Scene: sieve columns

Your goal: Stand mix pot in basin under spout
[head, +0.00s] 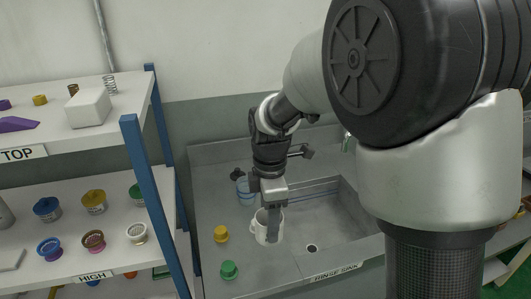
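A white mug-like pot with a handle on its left, seemingly the mix pot (259,229), shows at the left side of the sink. My gripper (273,226) points down at it, and one grey finger overlaps the pot's right front. The other finger is hidden, so I cannot tell whether the gripper is closed on the pot. Whether the pot rests on the counter or hangs above it is also unclear. A dark spout-like part (302,152) shows behind my wrist.
A blue-rimmed clear container (244,190) stands behind the pot. A yellow pot (221,234) and a green pot (229,270) stand on the left counter. A shelf with blue posts (148,190) and several jars stands at left. The visible basin floor is clear.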

